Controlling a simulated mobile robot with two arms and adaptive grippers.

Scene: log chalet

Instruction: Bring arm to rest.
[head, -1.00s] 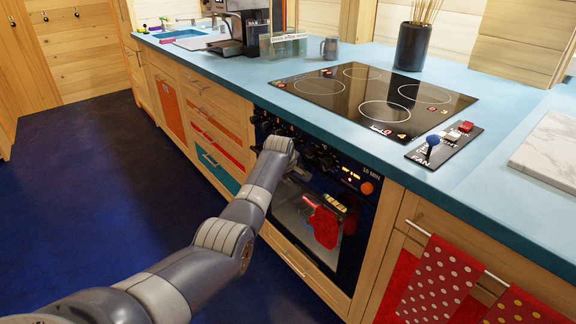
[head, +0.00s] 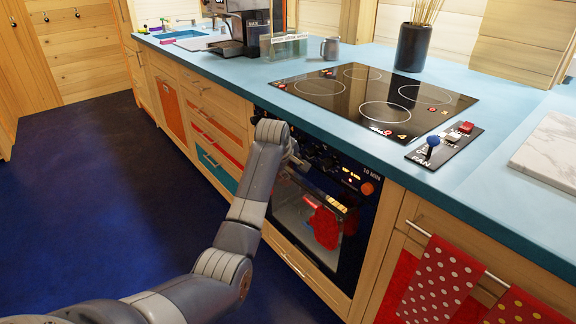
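My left arm reaches in from the lower left to the front of the oven (head: 343,216). Its wrist is raised near the counter's front edge. My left gripper (head: 299,165) is small and mostly hidden behind the wrist, in front of the oven's dark control panel. I cannot make out whether its fingers are apart, or whether it touches the oven. My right gripper is not in view. A red cloth or mitt (head: 324,226) shows at the oven door.
The blue counter (head: 464,187) runs along the right, with a black cooktop (head: 372,98), a fan switch panel (head: 444,145) and a marble board (head: 551,148). Dotted towels (head: 440,279) hang at the lower right. The dark blue floor (head: 95,195) is clear on the left.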

